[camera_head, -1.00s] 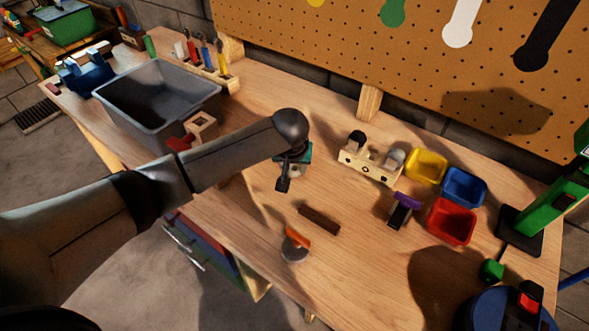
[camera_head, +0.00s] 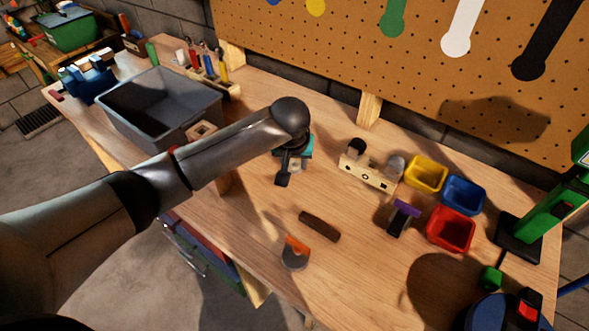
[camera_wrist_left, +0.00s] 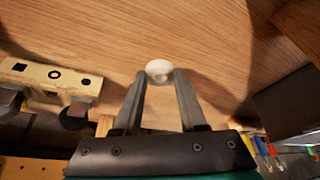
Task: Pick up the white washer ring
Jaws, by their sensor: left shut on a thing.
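The white washer ring (camera_wrist_left: 159,68) shows in the left wrist view as a small, pale, rounded piece between the fingertips. My left gripper (camera_wrist_left: 160,80) is shut on it, one finger on each side, close over the wooden bench top. In the head view my left gripper (camera_head: 284,179) points down at the middle of the bench, and the wrist and fingers largely hide the ring there. I cannot tell whether the ring still touches the wood. My right gripper is in neither view.
A wooden block with holes (camera_head: 369,173) stands right of the gripper, near yellow (camera_head: 427,174), blue (camera_head: 464,195) and red (camera_head: 451,230) bins. A grey tub (camera_head: 160,105) stands left. A brown bar (camera_head: 319,226) and an orange-handled scraper (camera_head: 295,252) lie in front.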

